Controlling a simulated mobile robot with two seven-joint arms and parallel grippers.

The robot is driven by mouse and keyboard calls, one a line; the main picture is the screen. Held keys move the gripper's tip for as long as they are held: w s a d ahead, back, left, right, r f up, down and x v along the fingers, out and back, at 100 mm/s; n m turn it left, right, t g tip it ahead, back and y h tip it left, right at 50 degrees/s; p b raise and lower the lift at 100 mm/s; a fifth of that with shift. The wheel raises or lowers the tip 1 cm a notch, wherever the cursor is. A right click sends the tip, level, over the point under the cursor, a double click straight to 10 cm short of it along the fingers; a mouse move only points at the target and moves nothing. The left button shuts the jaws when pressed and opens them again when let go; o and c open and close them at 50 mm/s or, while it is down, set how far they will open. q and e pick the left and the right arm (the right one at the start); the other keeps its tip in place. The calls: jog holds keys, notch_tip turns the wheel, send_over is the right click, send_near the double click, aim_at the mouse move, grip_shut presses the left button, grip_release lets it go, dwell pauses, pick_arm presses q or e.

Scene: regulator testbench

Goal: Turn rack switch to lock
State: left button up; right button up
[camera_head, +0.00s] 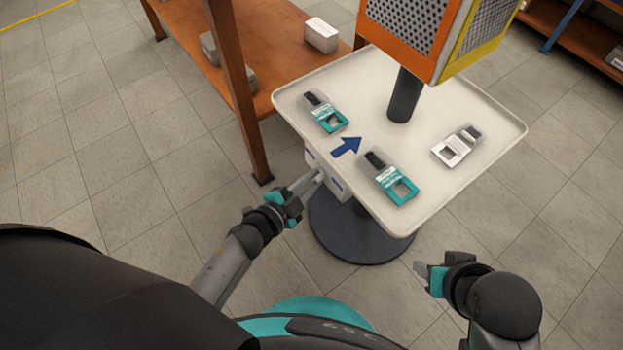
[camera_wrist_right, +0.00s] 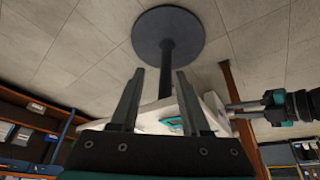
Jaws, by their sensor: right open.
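A small pale box (camera_head: 331,183) with blue marks hangs at the left edge of the white tray table; it also shows in the right wrist view (camera_wrist_right: 228,138). I cannot make out a switch knob or its position on it. My left gripper (camera_head: 317,178) has its fingertips at the face of this box and hides part of it. Whether its fingers are parted or closed is too small to tell. My right gripper (camera_head: 419,268) is below and right of the tray, away from the box. In the wrist view its fingers (camera_wrist_right: 160,74) are apart with nothing held between them.
The white tray (camera_head: 487,118) carries two teal-framed devices (camera_head: 396,188) (camera_head: 330,121), a white one (camera_head: 452,150) and a blue arrow (camera_head: 346,147). An orange-and-yellow perforated housing (camera_head: 404,30) stands on a dark post. A brown shelf (camera_head: 276,70) is close on the left.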

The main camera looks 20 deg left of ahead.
pick_arm(q)
grip_shut()
dwell(0.3)
